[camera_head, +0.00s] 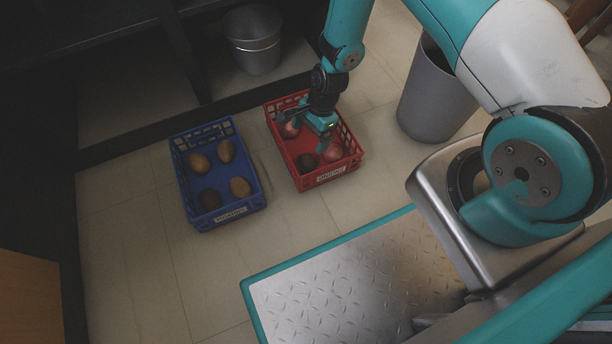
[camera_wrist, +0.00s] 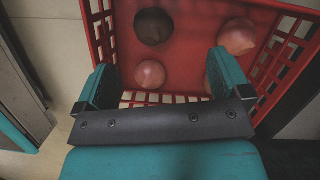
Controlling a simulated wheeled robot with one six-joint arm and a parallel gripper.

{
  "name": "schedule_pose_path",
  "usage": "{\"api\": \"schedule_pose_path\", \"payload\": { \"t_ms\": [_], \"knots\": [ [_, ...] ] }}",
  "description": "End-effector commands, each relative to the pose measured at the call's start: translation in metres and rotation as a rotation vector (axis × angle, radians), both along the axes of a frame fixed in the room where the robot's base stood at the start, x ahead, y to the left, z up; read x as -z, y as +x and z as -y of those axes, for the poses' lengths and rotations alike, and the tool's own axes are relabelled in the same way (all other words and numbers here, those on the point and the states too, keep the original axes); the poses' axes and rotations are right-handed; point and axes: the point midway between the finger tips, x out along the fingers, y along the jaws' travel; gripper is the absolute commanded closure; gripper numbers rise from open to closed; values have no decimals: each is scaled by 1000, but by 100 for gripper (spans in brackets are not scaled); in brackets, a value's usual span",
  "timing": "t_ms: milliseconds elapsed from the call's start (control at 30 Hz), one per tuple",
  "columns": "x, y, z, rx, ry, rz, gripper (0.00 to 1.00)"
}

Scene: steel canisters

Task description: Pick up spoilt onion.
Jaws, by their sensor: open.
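A red crate (camera_head: 318,178) with an onion label stands on the floor. It also shows in the wrist view (camera_wrist: 188,97). Inside it, a dark brown onion (camera_head: 307,162), the spoilt-looking one, sits near the labelled end; it is at the upper left in the wrist view (camera_wrist: 153,26). Paler pink onions lie around it: one (camera_wrist: 150,74) between my fingers, one (camera_wrist: 237,36) at upper right, and one partly hidden behind my right finger. My gripper (camera_head: 322,142) is over the crate, pointing down, open and empty. In the wrist view (camera_wrist: 160,77) the dark onion lies beyond the fingertips.
A blue crate (camera_head: 233,213) with several potatoes, one of them darker (camera_head: 210,200), stands left of the red crate. A grey bin (camera_head: 433,98) stands to the right. A metal bucket (camera_head: 254,42) sits on the dark shelf behind. Floor in front of the crates is clear.

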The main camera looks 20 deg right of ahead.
Motion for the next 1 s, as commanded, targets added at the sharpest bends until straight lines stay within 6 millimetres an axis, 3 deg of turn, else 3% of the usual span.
{"api": "schedule_pose_path", "payload": {
  "t_ms": [33,200,467,800,1000],
  "knots": [
    [26,-3,3,27,-5,-9,5],
    [52,-8,4,68,-12,-22,5],
    [72,-9,-2,68,-11,-21,5],
    [114,-14,-15,67,-11,-23,5],
    [114,-14,-17,68,-11,-21,5]
  ]
}}
